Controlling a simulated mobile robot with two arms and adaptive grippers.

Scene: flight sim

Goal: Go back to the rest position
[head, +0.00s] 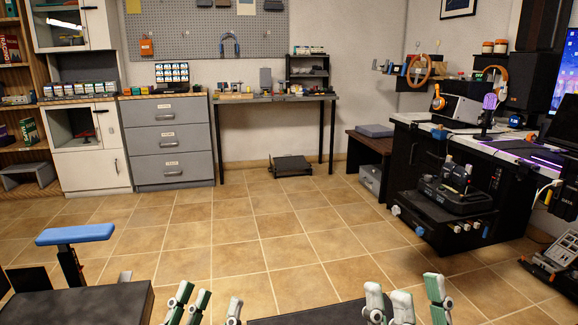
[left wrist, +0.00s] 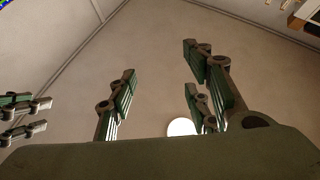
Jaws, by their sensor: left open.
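My left gripper (head: 208,302) shows at the bottom edge of the head view, pale green and white fingers pointing up. In the left wrist view my left gripper (left wrist: 160,90) has its fingers spread apart with nothing between them. My right gripper (head: 406,300) shows at the bottom edge of the head view, to the right of the left one. Its fingers stand apart and no object shows between them. Both arms are mostly out of the picture below.
Tiled floor (head: 240,240) is clear ahead. A blue-topped stand (head: 75,234) is near at left. A black desk unit (head: 440,215) stands at right, with a black and grey device (head: 555,262) on the floor. Grey drawers (head: 168,140) and a workbench (head: 275,98) line the back wall.

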